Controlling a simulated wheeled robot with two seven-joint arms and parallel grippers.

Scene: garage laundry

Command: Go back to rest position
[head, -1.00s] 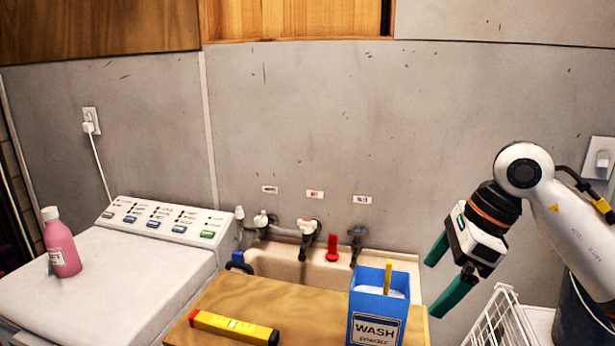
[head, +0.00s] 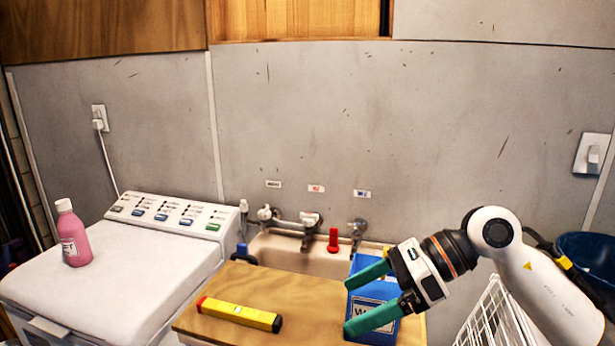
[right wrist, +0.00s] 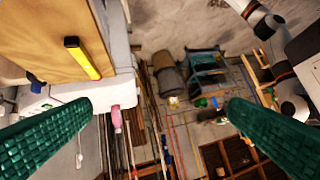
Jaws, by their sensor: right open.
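My right gripper (head: 350,307) is in the right half of the head view, with its two green fingers spread apart and pointing left. Nothing is between the fingertips that I can make out as held. The fingers pass in front of the blue wash powder box (head: 378,334) and hide much of it; I cannot tell whether they touch it. In the right wrist view the two green fingers stand wide apart at left and right, with the floor far below between them. My left gripper does not show in the head view.
A wooden board (head: 222,292) beside the sink (head: 300,258) carries a yellow level (head: 240,314) and the box. A pink bottle (head: 74,238) stands on the white washing machine (head: 130,268). A white wire rack (head: 490,318) is below my right arm.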

